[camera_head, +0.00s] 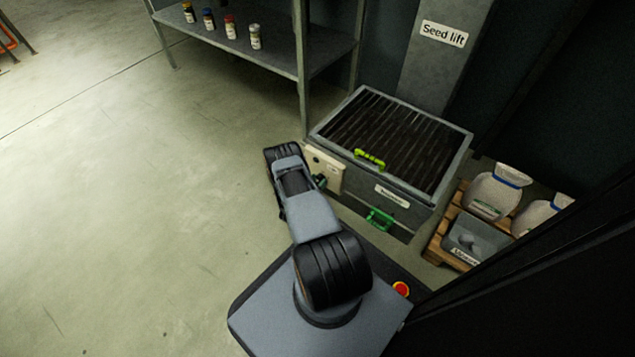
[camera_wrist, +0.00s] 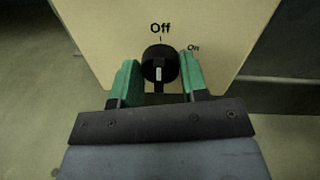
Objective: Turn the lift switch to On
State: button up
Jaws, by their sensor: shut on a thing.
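The lift switch is a round black knob (camera_wrist: 160,62) with a white line on it, on a beige panel (camera_wrist: 95,30). "Off" is printed above the knob and "On" to its upper right. The white line stands upright, in line with the Off mark. My gripper (camera_wrist: 159,75) has its green fingers on either side of the knob and is shut on it. In the head view the panel (camera_head: 325,172) is on the left side of the seed lift's grated bin (camera_head: 445,165), with my gripper (camera_head: 320,182) at it; the knob is hidden there.
A yellow-green handle (camera_head: 369,158) lies at the grate's front edge, and a green part (camera_head: 380,219) is low on the bin's front. A pallet (camera_head: 437,246) with white sacks (camera_head: 492,195) stands at right. A shelf (camera_head: 275,55) with bottles is behind. The floor at left is clear.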

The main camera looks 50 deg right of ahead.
jog(key=m, duration=0.5)
jog(key=shift+f+m, duration=0.1)
jog(key=shift+m, duration=0.2)
jog(key=m, duration=0.6)
jog(key=shift+s+g+h, duration=0.1)
jog(key=shift+g+h, duration=0.2)
jog(key=shift+h, duration=0.1)
jog(key=shift+m, duration=0.3)
jog(key=o, duration=0.9)
jog(key=a+p, duration=0.1)
jog(key=a, duration=0.3)
jog(key=s+a+p, duration=0.1)
jog(key=a, duration=0.3)
jog(key=a+f+p, duration=0.1)
jog(key=a, duration=0.3)
jog(key=shift+s+p, duration=0.25)
jog(key=shift+p, duration=0.05)
